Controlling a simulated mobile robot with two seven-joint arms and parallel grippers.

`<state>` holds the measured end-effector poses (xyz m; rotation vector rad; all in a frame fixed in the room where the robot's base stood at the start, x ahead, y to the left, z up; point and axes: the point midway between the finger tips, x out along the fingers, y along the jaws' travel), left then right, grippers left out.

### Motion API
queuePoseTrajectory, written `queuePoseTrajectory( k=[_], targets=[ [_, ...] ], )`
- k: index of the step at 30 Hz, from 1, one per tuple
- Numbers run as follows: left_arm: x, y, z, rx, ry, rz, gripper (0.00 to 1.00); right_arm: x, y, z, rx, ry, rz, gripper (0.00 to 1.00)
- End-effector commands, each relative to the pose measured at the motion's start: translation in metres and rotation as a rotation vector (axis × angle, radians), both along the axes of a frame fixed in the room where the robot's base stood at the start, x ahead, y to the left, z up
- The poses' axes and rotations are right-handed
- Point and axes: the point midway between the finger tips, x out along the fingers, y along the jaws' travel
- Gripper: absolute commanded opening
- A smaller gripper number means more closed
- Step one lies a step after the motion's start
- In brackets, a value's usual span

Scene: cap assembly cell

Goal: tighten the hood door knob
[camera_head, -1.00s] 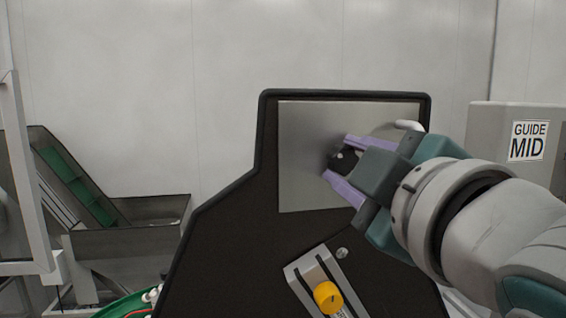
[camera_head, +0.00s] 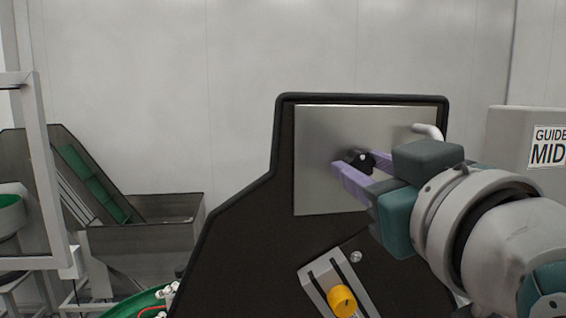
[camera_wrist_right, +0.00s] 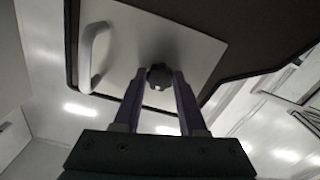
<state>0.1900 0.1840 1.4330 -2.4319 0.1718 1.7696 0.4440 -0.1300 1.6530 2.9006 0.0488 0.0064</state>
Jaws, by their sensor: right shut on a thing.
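The hood door knob (camera_head: 358,157) is a small black knob on the bare metal door panel (camera_head: 315,140) of the dark hood. My right gripper (camera_head: 360,163) reaches in from the right with its purple fingers on either side of the knob, shut on it. In the right wrist view the knob (camera_wrist_right: 159,74) sits between the tips of the two fingers of my right gripper (camera_wrist_right: 159,80), in front of the panel (camera_wrist_right: 125,50). My left gripper is not in view.
A white handle (camera_head: 428,131) sticks out at the panel's right edge, close to my right gripper. Below are a slotted bracket with a yellow knob (camera_head: 342,301) and a small metal screw (camera_head: 355,257). A grey box labelled GUIDE MID (camera_head: 508,130) stands right. A conveyor hopper (camera_head: 150,235) stands left.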

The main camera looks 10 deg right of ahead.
Motion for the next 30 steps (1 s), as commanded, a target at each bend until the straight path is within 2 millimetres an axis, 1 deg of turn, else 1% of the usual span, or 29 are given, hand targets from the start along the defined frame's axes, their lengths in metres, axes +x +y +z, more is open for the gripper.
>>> queuePoseTrajectory(
  k=[6, 20, 21, 28, 30],
  targets=[
    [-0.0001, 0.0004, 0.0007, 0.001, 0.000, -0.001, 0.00, 0.0001, -0.0010, -0.0014, 0.050, 0.005, -0.003, 0.00],
    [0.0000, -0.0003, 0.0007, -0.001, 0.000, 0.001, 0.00, 0.0001, -0.0009, -0.0015, 0.061, 0.006, -0.002, 0.00],
    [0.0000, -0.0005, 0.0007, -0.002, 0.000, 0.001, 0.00, 0.0001, -0.0009, -0.0014, 0.061, 0.006, -0.002, 0.44],
    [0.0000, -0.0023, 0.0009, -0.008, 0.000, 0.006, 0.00, 0.0000, -0.0004, -0.0008, 0.060, 0.004, 0.000, 0.70],
    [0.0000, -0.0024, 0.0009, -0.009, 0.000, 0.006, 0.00, 0.0000, -0.0003, -0.0007, 0.060, 0.004, 0.000, 0.71]
  ],
)
